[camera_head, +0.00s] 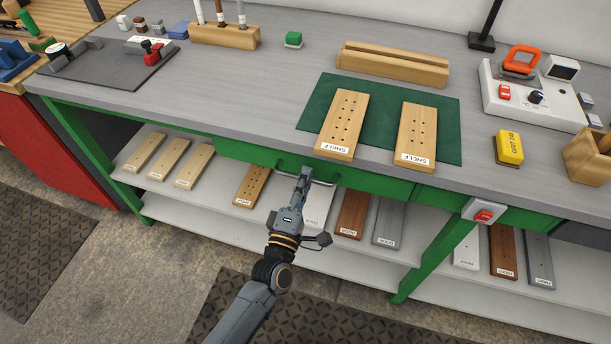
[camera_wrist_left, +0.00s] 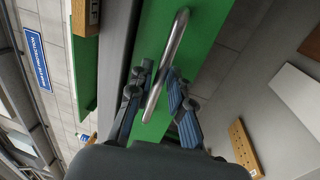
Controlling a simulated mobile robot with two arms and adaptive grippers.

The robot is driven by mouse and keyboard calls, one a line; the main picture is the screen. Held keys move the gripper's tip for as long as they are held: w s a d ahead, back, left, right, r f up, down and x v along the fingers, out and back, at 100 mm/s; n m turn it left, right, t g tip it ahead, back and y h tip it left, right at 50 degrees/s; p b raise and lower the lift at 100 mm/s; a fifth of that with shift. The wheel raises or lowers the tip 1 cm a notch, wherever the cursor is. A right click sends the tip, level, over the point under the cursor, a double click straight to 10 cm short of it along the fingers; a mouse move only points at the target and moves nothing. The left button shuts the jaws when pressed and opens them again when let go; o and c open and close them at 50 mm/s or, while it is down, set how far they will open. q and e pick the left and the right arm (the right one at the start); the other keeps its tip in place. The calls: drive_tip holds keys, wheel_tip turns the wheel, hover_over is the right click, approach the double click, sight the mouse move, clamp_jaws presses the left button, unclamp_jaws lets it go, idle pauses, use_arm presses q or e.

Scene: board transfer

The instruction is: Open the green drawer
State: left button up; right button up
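The green drawer (camera_head: 374,185) is set under the front edge of the grey workbench, and its front looks flush with the bench. Its metal bar handle (camera_head: 321,181) is partly covered by my left gripper (camera_head: 304,178). In the left wrist view the handle (camera_wrist_left: 168,60) runs between the two blue-padded fingers of the left gripper (camera_wrist_left: 156,92), with the green drawer front (camera_wrist_left: 205,45) behind it. The fingers stand apart on either side of the handle, with a gap visible at the right finger. My right gripper is not in view.
Two boards marked SHELF (camera_head: 344,125) lie on a green mat (camera_head: 385,90) above the drawer. A lower shelf (camera_head: 285,242) holds several boards. Dark floor mats (camera_head: 300,325) lie in front.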

use_arm(q)
drive_tip(key=shift+w+d, duration=0.15)
drive_tip(key=shift+w, duration=0.2)
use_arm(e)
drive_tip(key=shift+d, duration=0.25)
use_arm(q)
drive_tip(key=shift+r, duration=0.1)
clamp_jaws()
